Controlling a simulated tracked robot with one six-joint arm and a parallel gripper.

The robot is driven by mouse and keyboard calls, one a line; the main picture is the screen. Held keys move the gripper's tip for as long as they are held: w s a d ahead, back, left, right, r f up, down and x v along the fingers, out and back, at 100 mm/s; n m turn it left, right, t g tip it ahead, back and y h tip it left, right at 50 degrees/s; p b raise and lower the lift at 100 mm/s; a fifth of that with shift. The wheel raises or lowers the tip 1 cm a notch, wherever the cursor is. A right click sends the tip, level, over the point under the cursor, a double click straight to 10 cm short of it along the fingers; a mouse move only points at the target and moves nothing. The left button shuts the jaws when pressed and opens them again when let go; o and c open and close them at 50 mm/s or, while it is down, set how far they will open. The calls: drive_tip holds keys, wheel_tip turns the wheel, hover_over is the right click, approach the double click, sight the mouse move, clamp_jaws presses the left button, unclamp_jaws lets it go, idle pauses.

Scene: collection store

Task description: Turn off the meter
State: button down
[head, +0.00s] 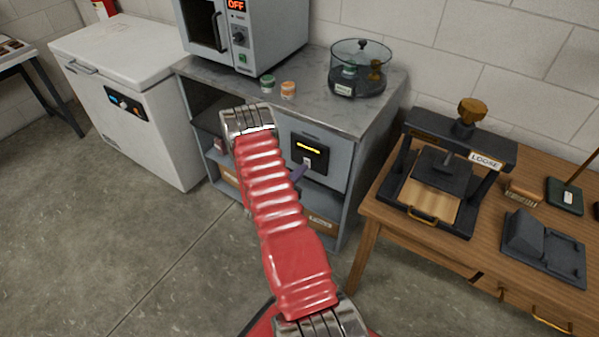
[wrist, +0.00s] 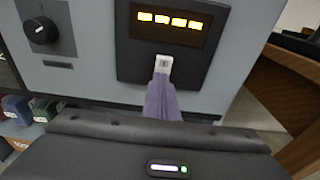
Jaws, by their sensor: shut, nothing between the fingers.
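The meter (head: 311,147) is a dark panel on the grey front of the cabinet under the stone top. Its display shows a lit yellow row in the head view. In the wrist view the meter (wrist: 134,62) shows several lit yellow blocks. My gripper (wrist: 162,88), with purple fingers, is shut and empty. It points at the panel just below the display. A small pale piece (wrist: 163,64) shows at its tip; I cannot tell whether it is a switch or part of the fingers, nor whether they touch. My gripper (head: 300,171) is partly hidden by my red arm in the head view.
A black knob (wrist: 41,31) sits left of the meter. An oven reading OFF (head: 238,45), two small jars and a glass-walled container (head: 359,75) stand on the stone top. A white freezer (head: 130,85) is left; a wooden table with a press (head: 440,180) is right. Floor is clear at front left.

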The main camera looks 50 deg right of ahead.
drive_tip(key=shift+w+r, duration=0.1)
drive_tip(key=s+a+f, duration=0.1)
drive_tip(key=a, duration=1.3)
drive_tip(key=shift+s, duration=0.15)
